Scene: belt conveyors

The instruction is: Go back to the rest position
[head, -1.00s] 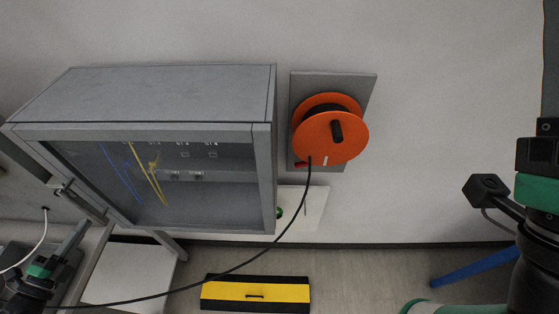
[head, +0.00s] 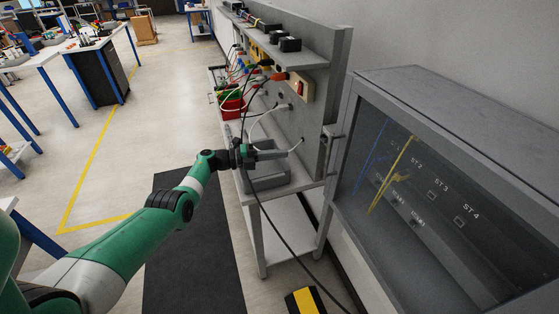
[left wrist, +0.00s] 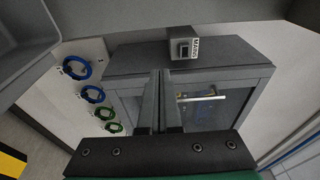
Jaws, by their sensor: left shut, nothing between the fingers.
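My left gripper (head: 274,154) is at the end of my green and white arm, beside the workbench in the head view. Its fingers are together with nothing between them, which also shows in the left wrist view (left wrist: 166,80). In the head view it appears in front of the bench, close to a grey bin (head: 268,178); I cannot tell whether they touch. My right gripper is out of view.
The bench (head: 252,216) carries connectors and cables. A grey cabinet (head: 440,90) with a glass front stands at right. A black cable hangs below my gripper. A black mat (head: 190,260) and open floor lie left.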

